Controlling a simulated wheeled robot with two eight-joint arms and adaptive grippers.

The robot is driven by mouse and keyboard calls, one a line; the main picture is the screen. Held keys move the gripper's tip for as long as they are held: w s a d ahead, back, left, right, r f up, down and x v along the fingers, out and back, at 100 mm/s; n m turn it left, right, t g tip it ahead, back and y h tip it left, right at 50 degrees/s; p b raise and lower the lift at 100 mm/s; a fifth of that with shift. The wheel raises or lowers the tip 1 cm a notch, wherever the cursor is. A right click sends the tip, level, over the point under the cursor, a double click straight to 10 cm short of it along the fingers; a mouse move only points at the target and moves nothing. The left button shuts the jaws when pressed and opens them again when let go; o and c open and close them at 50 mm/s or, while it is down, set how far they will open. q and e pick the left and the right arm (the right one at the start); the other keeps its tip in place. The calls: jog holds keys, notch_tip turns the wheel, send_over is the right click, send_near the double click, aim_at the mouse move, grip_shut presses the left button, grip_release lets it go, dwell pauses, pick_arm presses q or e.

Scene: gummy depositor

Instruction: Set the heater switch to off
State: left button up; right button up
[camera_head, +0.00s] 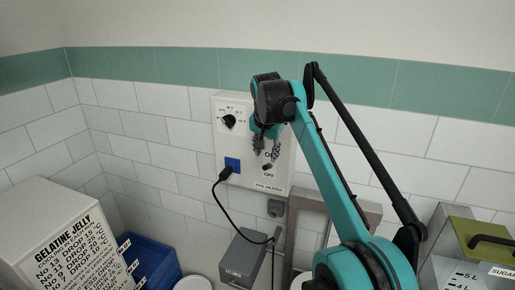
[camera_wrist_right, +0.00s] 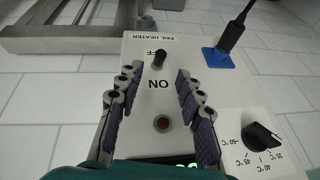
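The pail heater control box (camera_head: 222,190) is a white panel on the tiled wall, and it also fills the middle of the right wrist view (camera_wrist_right: 215,110). Its black heater switch (camera_wrist_right: 159,58) is a small lever between the ON and OFF labels, lying close to OFF. The head view shows the lever (camera_head: 267,167) just above OFF. My right gripper (camera_head: 267,149) is in front of the box. Its fingers (camera_wrist_right: 156,78) are open and spread to either side of the ON label, with nothing between them gripped. My left gripper is out of view.
A black temperature dial (camera_head: 229,121) and a blue plug (camera_head: 232,164) with a black cable sit left of the switch. A brownish round lamp (camera_wrist_right: 162,124) looks unlit. A grey box (camera_head: 243,257) stands below. A gelatine jelly box (camera_head: 75,240) is at lower left.

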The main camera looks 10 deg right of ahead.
aim_at(266, 166)
jog(key=p+x, duration=0.1)
jog(key=x, duration=0.6)
jog(key=shift+w+f, duration=0.25)
jog(key=shift+f, duration=0.05)
grip_shut()
